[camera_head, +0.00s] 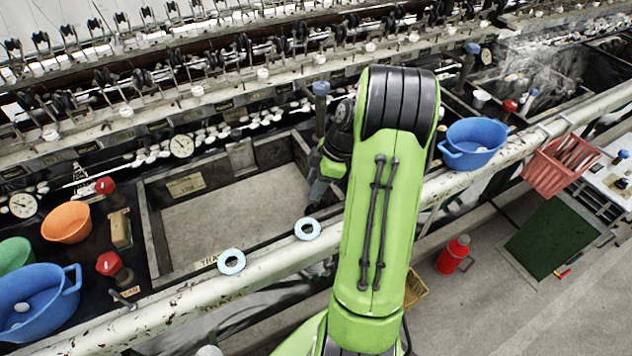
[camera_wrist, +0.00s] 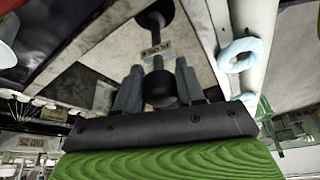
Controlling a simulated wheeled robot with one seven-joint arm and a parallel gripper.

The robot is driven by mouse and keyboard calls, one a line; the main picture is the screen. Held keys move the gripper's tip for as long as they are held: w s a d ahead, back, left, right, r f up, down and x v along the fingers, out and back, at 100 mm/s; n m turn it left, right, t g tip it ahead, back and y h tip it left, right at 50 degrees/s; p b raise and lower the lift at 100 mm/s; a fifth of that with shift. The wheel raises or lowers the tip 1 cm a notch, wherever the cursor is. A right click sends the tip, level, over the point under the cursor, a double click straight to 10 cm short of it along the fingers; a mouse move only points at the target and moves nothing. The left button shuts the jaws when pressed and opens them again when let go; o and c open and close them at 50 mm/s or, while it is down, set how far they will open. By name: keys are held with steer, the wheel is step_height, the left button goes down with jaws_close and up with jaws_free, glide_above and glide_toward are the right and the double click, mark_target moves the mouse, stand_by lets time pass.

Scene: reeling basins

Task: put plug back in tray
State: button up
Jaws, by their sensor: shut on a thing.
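My gripper (camera_wrist: 158,88) is shut on a black plug (camera_wrist: 155,22) in the wrist view. The plug's thick dark body is between the fingers, and a thin stem with a knob sticks out beyond them. In the head view my gripper (camera_head: 316,190) is at the right side of a shallow grey basin (camera_head: 150,232), largely hidden by my green arm. The plug cannot be made out there. Lettering starting "TRA" is on the basin's front edge. I cannot tell whether this basin is the tray. Its visible floor looks empty.
Two pale blue rings (camera_head: 231,261) (camera_head: 307,229) lie on the white front rail (camera_head: 150,318). Red-knobbed valves (camera_head: 108,264), an orange bowl (camera_head: 66,222) and a blue basin (camera_head: 40,298) stand left. Another blue basin (camera_head: 472,143) is right of my arm. Reeling machinery lines the back.

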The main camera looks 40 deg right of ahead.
steer(key=shift+f, duration=0.4)
steer(key=shift+f+b, duration=0.65)
steer(key=shift+b, duration=0.2)
steer(key=o, duration=1.1)
steer(key=shift+c, duration=0.2)
steer(key=p+v, duration=0.5)
steer(key=v, duration=1)
steer(key=shift+r+p, duration=0.3)
steer(key=shift+r, duration=0.1)
